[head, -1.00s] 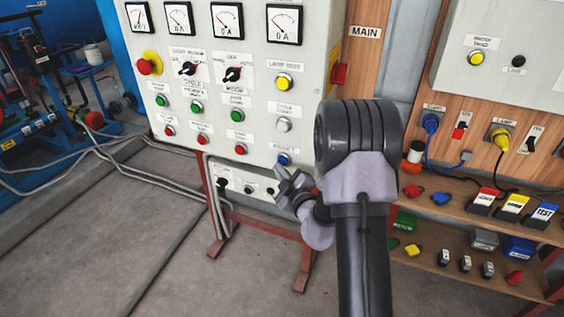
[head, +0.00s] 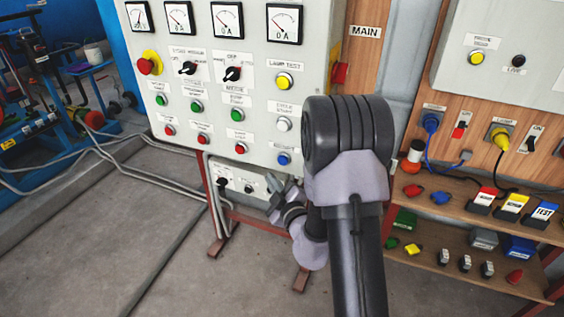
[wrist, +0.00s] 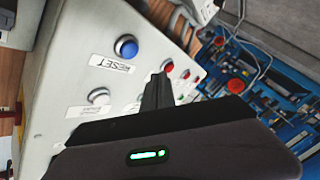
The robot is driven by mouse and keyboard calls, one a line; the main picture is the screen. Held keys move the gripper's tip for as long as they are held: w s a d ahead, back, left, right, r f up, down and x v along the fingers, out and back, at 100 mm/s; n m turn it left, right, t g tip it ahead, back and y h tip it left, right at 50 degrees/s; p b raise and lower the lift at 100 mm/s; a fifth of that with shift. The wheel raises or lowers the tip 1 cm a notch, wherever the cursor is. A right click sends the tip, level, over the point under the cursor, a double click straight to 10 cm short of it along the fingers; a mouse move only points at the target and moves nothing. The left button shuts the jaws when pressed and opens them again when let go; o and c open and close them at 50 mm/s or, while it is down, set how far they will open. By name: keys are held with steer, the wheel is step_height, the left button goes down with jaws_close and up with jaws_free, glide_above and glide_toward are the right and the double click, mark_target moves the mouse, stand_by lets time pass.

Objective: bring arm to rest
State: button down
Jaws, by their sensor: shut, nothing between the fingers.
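My arm stands in the middle of the head view, in front of the control panel (head: 180,120). My gripper (head: 272,196) is small there, at the panel's lower edge and partly hidden by my own arm. In the wrist view my gripper (wrist: 158,82) points toward the panel with its fingers together and nothing between them. The blue reset button (wrist: 126,46) shows beside the fingertips, apart from them in the picture. It also shows in the head view (head: 283,158).
A wooden board with a shelf (head: 470,205) of plugs and labelled blocks stands to the right. The panel's red stand (head: 222,225) is below. Cables (head: 120,160) run along the floor at left. The floor at lower left is clear.

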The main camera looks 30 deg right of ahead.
stand_by(0.6)
steer(key=s+a+r+n+g+y, duration=0.3)
steer(key=a+r+n+y, duration=0.4)
steer(key=a+n, duration=0.45)
steer(key=s+a+r+n+g+y, duration=0.2)
steer(key=s+a+r+n+y, duration=0.35)
steer(key=a+n, duration=0.65)
steer(key=s+a+n+g, duration=0.4)
steer(key=s+n, duration=0.3)
steer(key=n, duration=0.1)
steer(key=s+a+n+g, duration=0.35)
steer(key=s+n, duration=0.25)
steer(key=n, duration=0.3)
steer(key=s+d+n+h, duration=0.3)
steer(key=d+n, duration=0.3)
steer(key=n, duration=0.3)
steer(key=s+d+n+t+h, duration=0.1)
steer(key=s+d+n+h, duration=0.3)
steer(key=n, duration=0.5)
steer(key=shift+s+d+n+h, duration=0.25)
steer(key=shift+d+n+h, duration=0.1)
steer(key=shift+d+h, duration=0.55)
